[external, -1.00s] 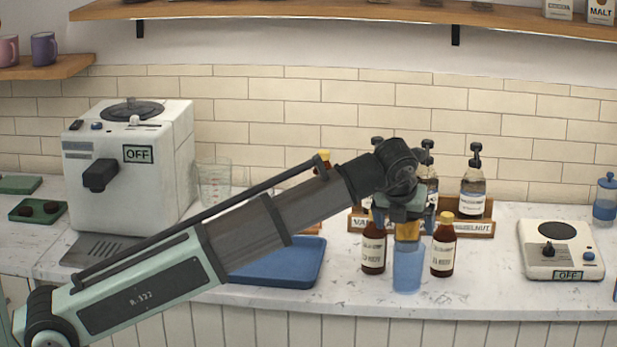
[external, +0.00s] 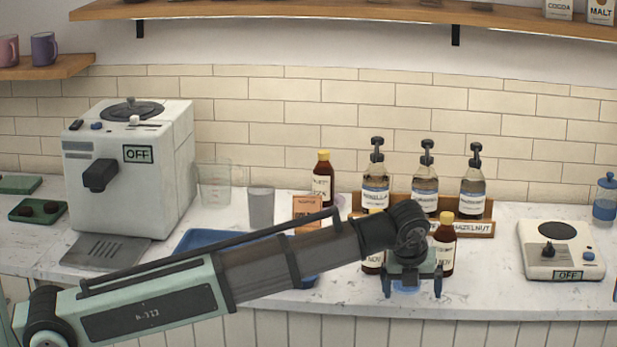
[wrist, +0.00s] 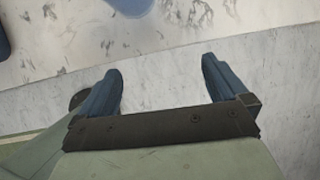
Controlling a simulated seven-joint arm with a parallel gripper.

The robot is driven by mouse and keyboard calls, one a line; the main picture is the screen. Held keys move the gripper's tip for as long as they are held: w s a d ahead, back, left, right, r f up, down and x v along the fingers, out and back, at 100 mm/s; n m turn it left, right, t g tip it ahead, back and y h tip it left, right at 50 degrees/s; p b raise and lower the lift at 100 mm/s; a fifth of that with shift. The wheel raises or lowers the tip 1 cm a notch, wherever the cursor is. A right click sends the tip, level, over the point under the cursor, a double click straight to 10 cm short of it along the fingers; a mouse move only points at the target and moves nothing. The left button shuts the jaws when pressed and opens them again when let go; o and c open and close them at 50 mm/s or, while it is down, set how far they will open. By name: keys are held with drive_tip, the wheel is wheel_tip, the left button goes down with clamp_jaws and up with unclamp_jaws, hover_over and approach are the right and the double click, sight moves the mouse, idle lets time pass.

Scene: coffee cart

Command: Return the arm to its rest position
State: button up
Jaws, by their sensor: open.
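My gripper (external: 411,290) is open in front of the counter's front edge, low in the external view. In the wrist view its two blue-grey fingers (wrist: 160,68) are spread with nothing between them, above the pale counter front. My arm stretches from the lower left to it. A blue item (external: 405,291) is mostly hidden behind my gripper; a dark blue shape (wrist: 132,5) at the top of the wrist view may be it. The two are apart there.
Brown bottles (external: 443,245) stand close behind my gripper. A syrup rack (external: 482,229) holds pump bottles. A blue tray (external: 200,238) lies partly behind my arm. A coffee machine (external: 150,185) stands left, a white burner unit (external: 560,250) right. Counter between rack and burner is clear.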

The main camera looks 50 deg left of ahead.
drive_tip(key=s+d+f+n+g+h, duration=0.1)
drive_tip(key=s+d+f+n, duration=0.15)
drive_tip(key=f, duration=0.65)
drive_tip(key=s+d+f+n+g, duration=0.1)
drive_tip(key=s+f, duration=0.2)
drive_tip(key=f, duration=0.5)
drive_tip(key=s+a+f+n+g, duration=0.2)
drive_tip(key=s+a+f+n, duration=0.3)
drive_tip(key=f, duration=0.4)
drive_tip(key=s+a+f+n+g, duration=0.1)
drive_tip(key=s+a+f+n, duration=0.1)
drive_tip(key=s+a+f, duration=0.55)
drive_tip(key=s+a+f+n+g, duration=0.2)
drive_tip(key=s+a+f+n, duration=0.2)
drive_tip(key=s, duration=0.6)
drive_tip(key=s+a+f+n+g+h, duration=0.1)
drive_tip(key=s+a+f+n, duration=0.4)
drive_tip(key=s+f+n, duration=0.2)
drive_tip(key=s+a+f+n+g, duration=0.2)
drive_tip(key=s+a+f+n, duration=0.2)
drive_tip(key=s+f, duration=0.5)
drive_tip(key=s+n, duration=0.1)
drive_tip(key=s, duration=0.4)
drive_tip(key=shift+s+a+g, duration=0.25)
drive_tip(key=shift+a+g, duration=0.05)
drive_tip(key=shift+a, duration=0.05)
